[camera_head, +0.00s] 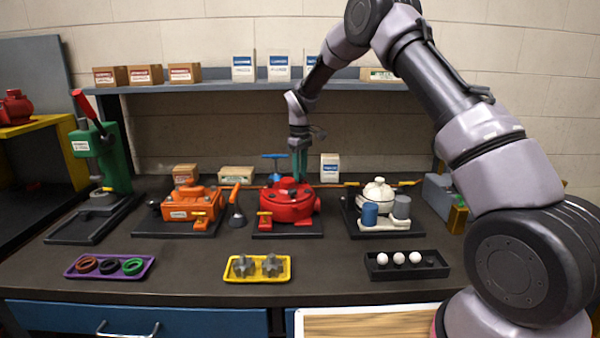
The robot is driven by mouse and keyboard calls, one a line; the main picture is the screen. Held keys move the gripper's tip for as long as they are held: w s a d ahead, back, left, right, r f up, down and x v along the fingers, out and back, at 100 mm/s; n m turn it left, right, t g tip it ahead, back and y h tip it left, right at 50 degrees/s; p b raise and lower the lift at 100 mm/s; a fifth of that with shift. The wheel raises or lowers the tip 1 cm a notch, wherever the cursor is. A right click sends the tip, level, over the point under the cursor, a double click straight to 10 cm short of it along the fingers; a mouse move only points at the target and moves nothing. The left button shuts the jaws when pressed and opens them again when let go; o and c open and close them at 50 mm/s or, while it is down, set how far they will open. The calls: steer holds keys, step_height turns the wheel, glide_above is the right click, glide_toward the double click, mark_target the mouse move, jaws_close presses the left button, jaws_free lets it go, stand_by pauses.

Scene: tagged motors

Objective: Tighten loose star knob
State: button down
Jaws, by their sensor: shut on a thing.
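A red motor (287,207) sits on a dark base plate in the middle of the bench. A dark star knob (287,184) shows on its top, small and partly hidden. My gripper (299,176) points straight down from above onto the top of the red motor. Its greenish fingers are closed at the dark knob there; the exact contact is too small to make out. Two grey star-shaped parts (272,265) lie in a yellow tray (257,280) at the front of the bench.
An orange motor (190,207) stands to the left and a white-topped unit (378,192) to the right. A blue T-handle (274,158) rises behind the red motor. A green press (108,160) is far left. Purple (75,271) and black (408,273) trays lie in front.

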steer(key=m, duration=0.4)
steer(key=shift+m, duration=0.3)
steer(key=m, duration=0.5)
steer(key=shift+w+r, duration=0.1)
steer(key=m, duration=0.5)
steer(key=shift+m, duration=0.4)
steer(key=m, duration=0.5)
steer(key=shift+r, duration=0.1)
steer(key=shift+m, duration=0.3)
steer(key=c, duration=0.8)
jaws_free()
steer(key=shift+o, duration=1.1)
